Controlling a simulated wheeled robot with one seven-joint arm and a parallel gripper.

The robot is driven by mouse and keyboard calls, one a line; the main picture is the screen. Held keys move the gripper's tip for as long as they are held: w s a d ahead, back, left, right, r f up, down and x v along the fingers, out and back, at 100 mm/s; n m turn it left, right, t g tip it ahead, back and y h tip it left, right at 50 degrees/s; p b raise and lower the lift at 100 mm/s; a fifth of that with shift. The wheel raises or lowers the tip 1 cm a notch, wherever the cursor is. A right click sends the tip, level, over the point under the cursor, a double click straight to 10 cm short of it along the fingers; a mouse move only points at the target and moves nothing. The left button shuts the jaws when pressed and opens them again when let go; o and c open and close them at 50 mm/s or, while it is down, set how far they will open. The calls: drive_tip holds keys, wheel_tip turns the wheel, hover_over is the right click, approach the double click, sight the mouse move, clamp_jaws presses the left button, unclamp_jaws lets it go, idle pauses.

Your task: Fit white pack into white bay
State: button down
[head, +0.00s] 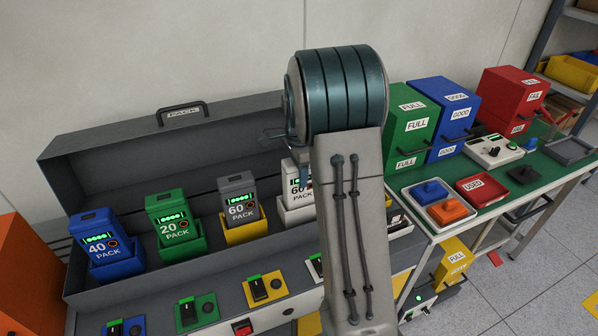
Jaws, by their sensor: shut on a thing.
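The white pack (294,184), marked 60 with a lit green display, stands roughly upright at the right part of the long grey case. The white bay (294,215) is directly below it. The pack's lower end meets or overlaps the bay's rim; I cannot tell how deep it sits. My gripper (303,168) is at the pack's top right, mostly hidden behind my own arm, and is shut on the pack. My arm also hides the right side of the pack and bay.
A grey pack (240,204) in a yellow bay, a green pack (173,221) and a blue pack (98,240) stand to the left. The case's raised back wall (130,145) is behind. A green table (510,185) with boxes and trays is at right.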

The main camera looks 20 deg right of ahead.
drive_tip(key=c, duration=0.7)
unclamp_jaws()
drive_tip(key=shift+c, duration=0.2)
wheel_tip(320, 180, up, 14)
drive_tip(key=shift+f, duration=0.1)
drive_tip(key=s+a+f+n+t, duration=0.1)
drive_tip(key=s+a+f+n, duration=0.1)
drive_tip(key=s+n, duration=0.4)
drive_tip(key=s+a+f+n+t, duration=0.1)
drive_tip(key=s+a+n, duration=0.4)
drive_tip(key=s, duration=0.6)
drive_tip(key=s+a+f+n+t, duration=0.1)
drive_tip(key=s+a+f+n, duration=0.1)
drive_tip(key=s+a+n, duration=0.2)
drive_tip(key=s+n, duration=0.3)
drive_tip(key=s, duration=0.2)
drive_tip(key=shift+f, duration=0.3)
